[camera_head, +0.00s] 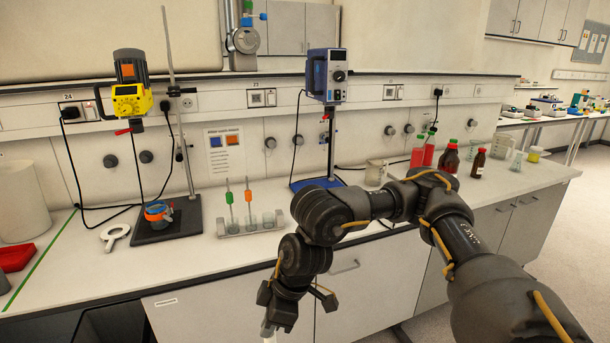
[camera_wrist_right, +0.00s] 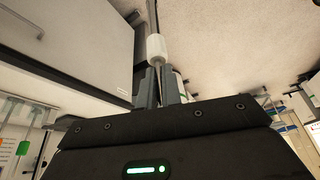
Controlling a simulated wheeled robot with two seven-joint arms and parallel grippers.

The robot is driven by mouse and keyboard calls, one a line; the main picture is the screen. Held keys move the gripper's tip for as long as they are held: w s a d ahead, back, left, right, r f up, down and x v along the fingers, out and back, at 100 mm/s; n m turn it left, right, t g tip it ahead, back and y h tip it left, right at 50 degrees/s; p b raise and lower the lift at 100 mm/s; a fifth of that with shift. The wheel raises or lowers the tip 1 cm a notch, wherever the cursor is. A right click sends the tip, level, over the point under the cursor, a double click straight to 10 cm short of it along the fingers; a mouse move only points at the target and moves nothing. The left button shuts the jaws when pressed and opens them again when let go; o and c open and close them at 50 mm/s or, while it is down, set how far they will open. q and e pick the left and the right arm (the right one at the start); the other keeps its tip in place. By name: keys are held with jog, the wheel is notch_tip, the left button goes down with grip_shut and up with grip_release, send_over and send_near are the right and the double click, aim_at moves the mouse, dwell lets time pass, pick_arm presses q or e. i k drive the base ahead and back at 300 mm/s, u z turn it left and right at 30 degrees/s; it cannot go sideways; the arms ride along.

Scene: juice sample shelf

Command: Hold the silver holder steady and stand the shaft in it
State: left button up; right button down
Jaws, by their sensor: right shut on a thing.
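The silver holder (camera_head: 250,229) is a low rack on the bench front. A green-collared shaft (camera_head: 229,198) and an orange-collared shaft (camera_head: 248,196) stand upright in it. Its right part shows greyish, cup-like places with no tall shaft. In the head view only a pale piece of this shaft (camera_head: 268,329) shows under the gripper. My left gripper is not in view.
A yellow stirrer motor (camera_head: 127,98) on a stand is left of the holder; a blue-based stand (camera_head: 318,184) is behind right. A white clamp ring (camera_head: 114,236) lies at left. Bottles (camera_head: 449,157) and a beaker (camera_head: 376,173) stand at right. The bench front beside the holder is clear.

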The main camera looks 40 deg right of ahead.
aim_at(252, 230)
jog(key=z, duration=0.5)
jog(key=i, duration=0.75)
jog(key=z, duration=0.25)
